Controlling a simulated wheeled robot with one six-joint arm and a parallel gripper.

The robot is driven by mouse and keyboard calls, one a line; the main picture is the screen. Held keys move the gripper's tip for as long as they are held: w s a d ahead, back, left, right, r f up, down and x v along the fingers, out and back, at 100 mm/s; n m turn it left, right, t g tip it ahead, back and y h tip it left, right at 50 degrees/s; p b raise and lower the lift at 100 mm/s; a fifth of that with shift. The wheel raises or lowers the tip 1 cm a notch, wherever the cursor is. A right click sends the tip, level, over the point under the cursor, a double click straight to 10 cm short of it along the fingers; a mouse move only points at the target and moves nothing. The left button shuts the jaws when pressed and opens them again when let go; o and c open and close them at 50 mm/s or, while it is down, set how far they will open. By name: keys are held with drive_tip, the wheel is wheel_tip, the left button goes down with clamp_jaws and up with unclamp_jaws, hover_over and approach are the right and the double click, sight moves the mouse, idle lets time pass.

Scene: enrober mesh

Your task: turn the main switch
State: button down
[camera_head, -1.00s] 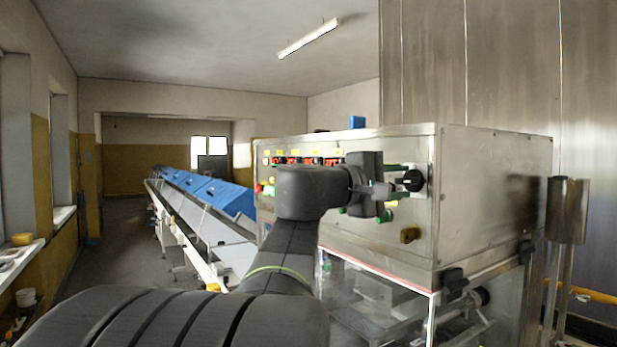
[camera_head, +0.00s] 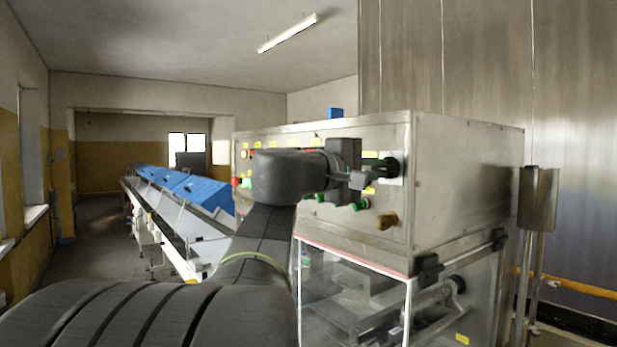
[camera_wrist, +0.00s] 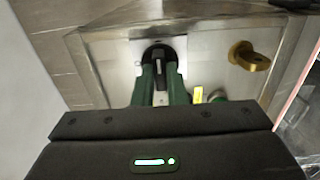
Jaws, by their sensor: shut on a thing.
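The main switch is a black rotary knob (camera_head: 393,167) on a pale plate at the right end of the machine's front panel. In the wrist view the knob (camera_wrist: 158,53) shows upper middle, with a light pointer line running roughly up and down the picture. My gripper (camera_head: 380,166) reaches it from the left in the head view. In the wrist view the green fingers of my gripper (camera_wrist: 161,78) are shut on the knob, one on each side. The fingers hide the knob's lower part there.
A brass-coloured knob (camera_head: 386,221) sticks out below the switch; it also shows in the wrist view (camera_wrist: 248,57). Green buttons (camera_head: 361,203) sit beside it. A clear guard (camera_head: 340,290) lies under the panel. A conveyor with blue covers (camera_head: 190,188) runs back on the left.

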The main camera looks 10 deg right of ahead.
drive_tip(key=c, duration=1.5)
unclamp_jaws()
drive_tip(key=shift+o, duration=0.2)
drive_tip(key=b+v, duration=0.3)
drive_tip(key=v, duration=1.1)
drive_tip(key=shift+b, duration=0.35)
drive_tip(key=shift+d, duration=0.15)
drive_tip(key=shift+p+x, duration=1.95)
drive_tip(key=shift+x, duration=4.9)
